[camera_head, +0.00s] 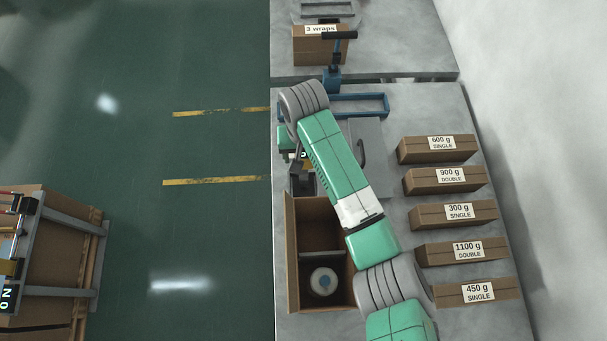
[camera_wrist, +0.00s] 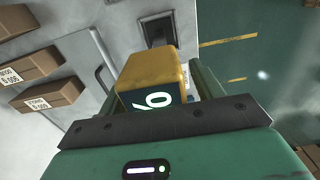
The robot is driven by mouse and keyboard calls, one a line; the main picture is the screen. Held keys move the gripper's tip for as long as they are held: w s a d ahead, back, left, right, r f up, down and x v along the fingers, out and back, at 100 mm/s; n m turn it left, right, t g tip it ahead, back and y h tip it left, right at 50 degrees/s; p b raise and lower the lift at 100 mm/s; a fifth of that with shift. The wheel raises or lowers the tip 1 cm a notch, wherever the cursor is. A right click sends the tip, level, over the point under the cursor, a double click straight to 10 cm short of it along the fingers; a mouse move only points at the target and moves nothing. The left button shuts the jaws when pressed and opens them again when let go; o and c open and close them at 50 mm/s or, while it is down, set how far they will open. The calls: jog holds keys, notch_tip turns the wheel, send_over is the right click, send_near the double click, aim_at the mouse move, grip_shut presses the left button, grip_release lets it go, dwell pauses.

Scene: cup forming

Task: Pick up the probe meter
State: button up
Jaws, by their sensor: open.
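The probe meter (camera_wrist: 152,72) is a yellow block with a dark face bearing a white mark in the wrist view. It sits between the green fingers of my gripper (camera_wrist: 160,88), which is open. One finger is on each side of the meter; I cannot tell whether either touches it. The dark bar of my gripper hides the meter's near end. In the head view my gripper (camera_head: 294,152) is at the table's left edge, above the open carton, and only a small bit of the meter shows there.
An open carton (camera_head: 292,250) with a divider holds a white round container (camera_head: 323,281). Several labelled brown boxes, one marked 900 g (camera_head: 445,180), line the right side. A blue frame (camera_head: 365,103) and a "3 wraps" box (camera_head: 318,48) are farther back. Green floor lies left.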

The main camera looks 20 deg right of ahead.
jog(key=shift+f, duration=0.2)
grip_shut()
jog(key=shift+r, duration=0.15)
